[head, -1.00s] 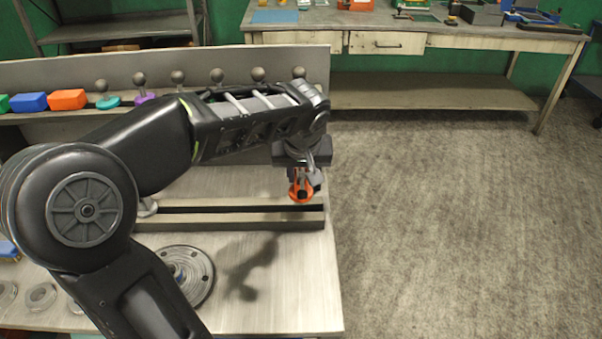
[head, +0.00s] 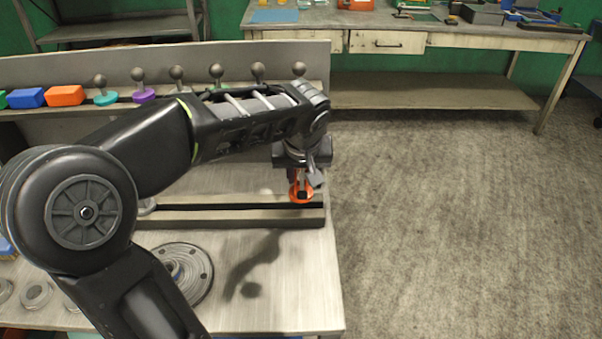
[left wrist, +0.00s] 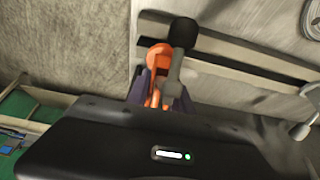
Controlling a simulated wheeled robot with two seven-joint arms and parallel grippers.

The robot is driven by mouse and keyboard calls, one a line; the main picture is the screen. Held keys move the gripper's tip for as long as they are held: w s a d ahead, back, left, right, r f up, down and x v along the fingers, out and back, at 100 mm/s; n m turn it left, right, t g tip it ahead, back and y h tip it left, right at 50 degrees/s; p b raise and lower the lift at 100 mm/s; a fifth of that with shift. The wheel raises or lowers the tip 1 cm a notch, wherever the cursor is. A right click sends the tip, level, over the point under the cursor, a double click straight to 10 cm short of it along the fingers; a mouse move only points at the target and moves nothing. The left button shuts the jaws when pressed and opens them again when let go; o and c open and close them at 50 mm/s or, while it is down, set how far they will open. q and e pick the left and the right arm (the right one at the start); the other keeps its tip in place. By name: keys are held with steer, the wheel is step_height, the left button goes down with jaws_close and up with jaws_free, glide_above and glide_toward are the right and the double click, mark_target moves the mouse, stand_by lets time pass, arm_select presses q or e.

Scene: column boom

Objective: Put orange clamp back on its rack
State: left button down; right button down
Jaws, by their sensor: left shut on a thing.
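The orange clamp (head: 301,192) is held in my left gripper (head: 305,178), which is shut on it above the right end of a low slotted rail (head: 230,217) on the bench. The left wrist view shows the orange part (left wrist: 158,57) between the fingers, with a dark ball on a grey stem (left wrist: 181,36) in front of it. I cannot tell whether the clamp touches the rail. My right gripper is not in view.
Several more ball knobs (head: 217,71) line the ledge, with an orange block (head: 66,95) and a blue block (head: 27,97) at left. A round flanged disc (head: 190,272) lies on the bench front. Open floor lies right of the bench.

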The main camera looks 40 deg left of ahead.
mark_target(301, 185)
arm_select(q)
steer(key=shift+f+b, duration=1.6)
steer(key=shift+f, duration=0.1)
steer(key=shift+r, duration=0.1)
steer(key=c, duration=1.4)
jaws_free()
steer(key=shift+r+p, duration=2.6)
steer(key=shift+r, duration=1.15)
steer(key=o, duration=0.6)
steer(key=shift+f, duration=0.1)
steer(key=shift+c, duration=0.2)
